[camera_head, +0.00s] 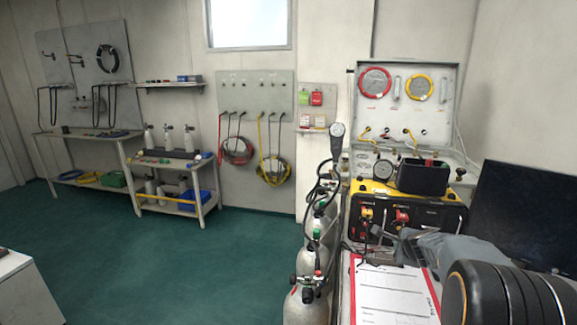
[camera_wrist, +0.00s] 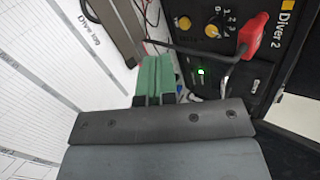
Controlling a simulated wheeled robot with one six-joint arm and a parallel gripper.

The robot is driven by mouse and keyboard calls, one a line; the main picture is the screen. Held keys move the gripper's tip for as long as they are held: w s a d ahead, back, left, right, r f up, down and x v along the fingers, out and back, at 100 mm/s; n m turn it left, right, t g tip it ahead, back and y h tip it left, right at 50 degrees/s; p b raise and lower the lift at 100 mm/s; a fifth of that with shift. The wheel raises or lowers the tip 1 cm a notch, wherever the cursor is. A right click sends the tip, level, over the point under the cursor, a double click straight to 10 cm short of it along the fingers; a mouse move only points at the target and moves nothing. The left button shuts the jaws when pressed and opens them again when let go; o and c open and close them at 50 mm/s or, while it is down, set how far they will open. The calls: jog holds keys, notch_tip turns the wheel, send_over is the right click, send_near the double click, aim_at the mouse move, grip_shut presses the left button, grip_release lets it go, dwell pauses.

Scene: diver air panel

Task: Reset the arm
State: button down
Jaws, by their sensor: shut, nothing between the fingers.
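My gripper (camera_head: 388,248) reaches in from the right in the head view, above the clipboard and in front of the yellow and black air panel (camera_head: 437,217). In the wrist view its green finger pads (camera_wrist: 156,77) are together with nothing between them. The panel face (camera_wrist: 262,62), marked "Diver 2", lies just beyond the fingers at the right of the wrist view. It carries a red handle (camera_wrist: 254,36), yellow knobs (camera_wrist: 212,28) and a lit green light (camera_wrist: 201,72). I cannot tell whether the fingers touch anything.
A clipboard with a white sheet (camera_head: 385,295) lies below my gripper. Grey gas cylinders (camera_head: 308,305) with hoses stand left of the panel. A dark monitor (camera_head: 525,210) stands at the right. An open case lid (camera_head: 405,100) rises behind. The green floor (camera_head: 180,265) at left is clear.

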jog(key=s+a+r+n+g+y+p, duration=0.1)
jog(key=s+a+r+n, duration=0.25)
jog(key=a, duration=0.25)
jog(key=s+a+r+n+g+y+p, duration=0.1)
jog(key=s+a+r+n+y, duration=0.15)
jog(key=a+n, duration=0.3)
jog(key=s+a+n+g+h+p, duration=0.1)
jog(key=s+a+n+g, duration=0.1)
jog(key=s+n, duration=0.4)
jog(key=s+a+n+g+h+p, duration=0.1)
jog(key=s+a+n, duration=0.4)
jog(key=s, duration=1)
jog(key=shift+s+a+r+n+g+p, duration=0.2)
jog(key=shift+a+r+n+g+p, duration=0.15)
jog(key=shift+n+g+p, duration=0.65)
jog(key=shift+r+t, duration=0.1)
jog(key=shift+t, duration=0.2)
